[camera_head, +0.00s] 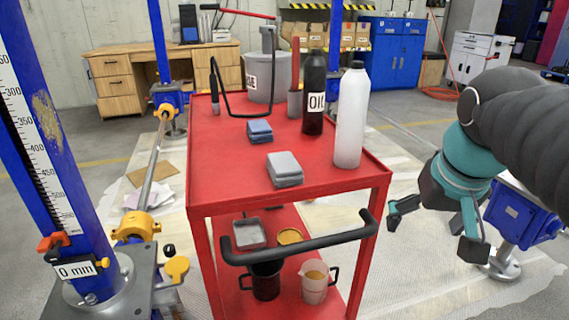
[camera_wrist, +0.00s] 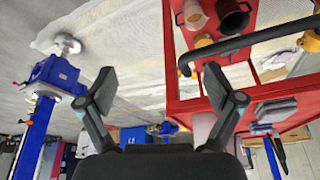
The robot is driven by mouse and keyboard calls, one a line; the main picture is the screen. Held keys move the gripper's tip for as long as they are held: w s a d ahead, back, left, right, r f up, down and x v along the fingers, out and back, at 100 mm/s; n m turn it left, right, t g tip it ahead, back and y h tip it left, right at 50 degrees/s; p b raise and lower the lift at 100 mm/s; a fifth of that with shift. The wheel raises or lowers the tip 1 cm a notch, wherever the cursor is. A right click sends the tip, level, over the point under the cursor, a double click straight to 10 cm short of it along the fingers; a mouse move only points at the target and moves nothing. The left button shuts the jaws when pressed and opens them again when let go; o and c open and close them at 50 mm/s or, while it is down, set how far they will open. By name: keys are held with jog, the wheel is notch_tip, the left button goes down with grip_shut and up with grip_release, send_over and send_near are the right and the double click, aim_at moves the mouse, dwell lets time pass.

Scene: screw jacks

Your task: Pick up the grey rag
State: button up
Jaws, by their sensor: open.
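The grey rag (camera_head: 285,169) is a folded stack lying on the red cart's top (camera_head: 230,170), near its front edge. A folded blue rag (camera_head: 260,131) lies behind it. In the wrist view, which is upside down, a grey folded shape at the right looks like the grey rag (camera_wrist: 277,110). My gripper (camera_head: 434,231) is to the right of the cart, apart from the rag and lower than the cart's top. Its two fingers are spread wide with nothing between them; they also show in the wrist view (camera_wrist: 159,87).
A white bottle (camera_head: 350,118) and a dark oil bottle (camera_head: 314,95) stand right of and behind the rag. A grey can (camera_head: 267,75) stands further back. The cart's black handle (camera_head: 300,238) sticks out in front. A blue jack (camera_head: 522,217) stands right of my gripper.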

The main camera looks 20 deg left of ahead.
jog(key=w+a+r+n+g, duration=0.1)
jog(key=w+a+r, duration=0.4)
jog(key=r, duration=0.1)
notch_tip(320, 180, up, 7)
jog(key=n+g+p, duration=0.3)
jog(key=n, duration=0.1)
send_over(284, 161)
jog(key=shift+h, duration=0.3)
jog(key=f, duration=0.2)
jog(key=f+b, duration=0.1)
jog(key=f, duration=0.2)
jog(key=f+b, duration=0.1)
jog(key=f, duration=0.2)
jog(key=shift+s+a, duration=0.25)
jog(key=shift+w+d+f+b, duration=0.15)
jog(key=shift+f+b, duration=0.25)
jog(key=shift+f, duration=0.95)
jog(key=shift+w+d+f+b, duration=0.15)
jog(key=shift+f+b, duration=0.2)
jog(key=shift+f, duration=0.95)
jog(key=shift+s, duration=0.1)
jog(key=shift+c, duration=0.4)
jog(key=c, duration=1.1)
